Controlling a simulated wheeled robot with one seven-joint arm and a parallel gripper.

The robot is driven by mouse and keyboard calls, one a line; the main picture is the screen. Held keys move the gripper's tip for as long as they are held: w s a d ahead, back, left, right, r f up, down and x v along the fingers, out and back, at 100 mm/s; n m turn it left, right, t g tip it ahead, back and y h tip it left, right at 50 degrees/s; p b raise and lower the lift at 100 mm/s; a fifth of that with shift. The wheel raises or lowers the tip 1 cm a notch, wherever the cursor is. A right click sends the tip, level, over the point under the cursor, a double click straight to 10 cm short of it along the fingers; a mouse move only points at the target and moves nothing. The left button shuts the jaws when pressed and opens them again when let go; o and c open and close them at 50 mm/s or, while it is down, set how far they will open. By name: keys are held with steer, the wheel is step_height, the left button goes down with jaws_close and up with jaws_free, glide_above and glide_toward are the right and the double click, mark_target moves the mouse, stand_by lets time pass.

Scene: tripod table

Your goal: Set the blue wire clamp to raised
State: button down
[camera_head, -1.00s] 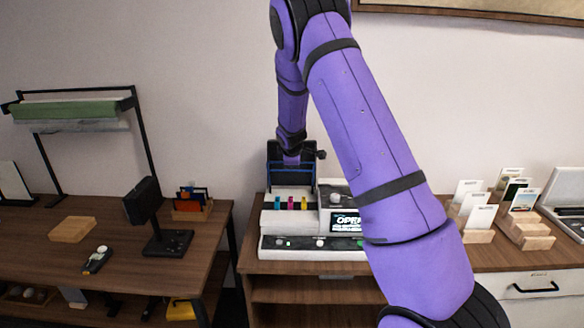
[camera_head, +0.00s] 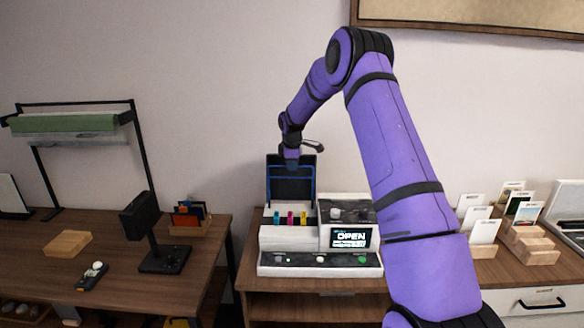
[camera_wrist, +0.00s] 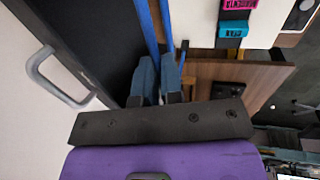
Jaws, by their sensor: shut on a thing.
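The blue wire clamp (camera_head: 272,187) is a thin blue frame standing upright in front of the dark raised panel (camera_head: 291,188) at the back of the white machine (camera_head: 290,238). Its top bar lies near the panel's upper part. My gripper (camera_head: 291,164) is at that top bar. In the wrist view my gripper (camera_wrist: 157,75) is shut on the clamp, and blue wire (camera_wrist: 146,25) runs away from between and beside the fingers. The exact contact is partly hidden by the fingers.
The machine carries small cyan, magenta and yellow pieces (camera_head: 290,217) and a screen (camera_head: 350,237) reading OPEN. A second table (camera_head: 130,255) at left holds a black stand (camera_head: 164,256). Card holders (camera_head: 528,242) stand at right. The wall is close behind.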

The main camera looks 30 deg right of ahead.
steer(key=shift+w+d+f, duration=0.1)
steer(key=shift+w+d, duration=0.25)
steer(key=shift+w, duration=0.25)
steer(key=c, duration=1.5)
jaws_free()
steer(key=shift+w+d, duration=0.1)
steer(key=shift+w, duration=0.05)
steer(key=shift+c, duration=0.2)
steer(key=v, duration=1)
steer(key=shift+r, duration=0.4)
